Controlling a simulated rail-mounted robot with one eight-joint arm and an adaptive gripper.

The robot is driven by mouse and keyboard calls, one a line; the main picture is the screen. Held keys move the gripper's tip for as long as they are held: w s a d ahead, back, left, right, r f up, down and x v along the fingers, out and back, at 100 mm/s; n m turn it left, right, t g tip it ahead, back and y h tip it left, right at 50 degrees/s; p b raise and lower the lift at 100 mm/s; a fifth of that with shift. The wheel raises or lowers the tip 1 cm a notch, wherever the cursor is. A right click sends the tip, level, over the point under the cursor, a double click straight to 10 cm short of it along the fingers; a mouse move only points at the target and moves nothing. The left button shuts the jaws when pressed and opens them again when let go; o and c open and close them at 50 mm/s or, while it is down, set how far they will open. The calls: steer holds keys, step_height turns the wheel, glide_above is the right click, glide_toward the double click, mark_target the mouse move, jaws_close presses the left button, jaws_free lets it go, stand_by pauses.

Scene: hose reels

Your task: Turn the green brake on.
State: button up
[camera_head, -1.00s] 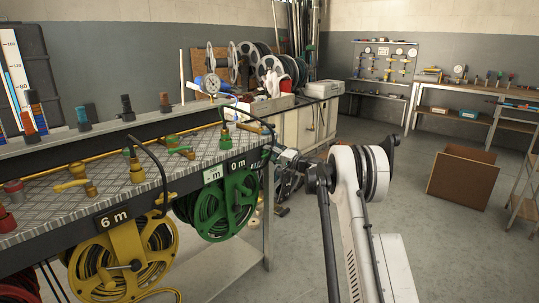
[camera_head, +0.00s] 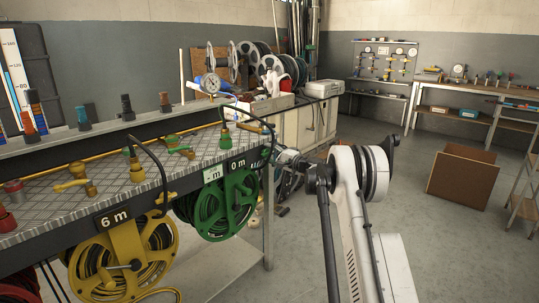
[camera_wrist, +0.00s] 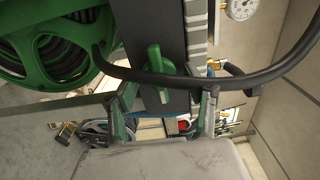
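A green lever (camera_wrist: 154,68), which looks like the green brake, sits on a dark plate in the wrist view, beside the green hose reel (camera_wrist: 58,45). My gripper (camera_wrist: 163,100) is open, with its two fingers apart below the lever and on either side of the plate's lower end. I cannot tell whether it touches the plate. In the head view the green reel (camera_head: 213,212) hangs under the bench's right end, with my gripper (camera_head: 277,160) next to that end.
A black hose (camera_wrist: 190,80) crosses in front of the dark plate, close to the lever. A yellow reel (camera_head: 112,262) hangs left of the green one. The metal bench top (camera_head: 110,178) carries several valves. An open brown box (camera_head: 462,178) stands on the floor at right.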

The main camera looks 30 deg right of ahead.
steer(key=v, duration=1.2)
stand_by(0.5)
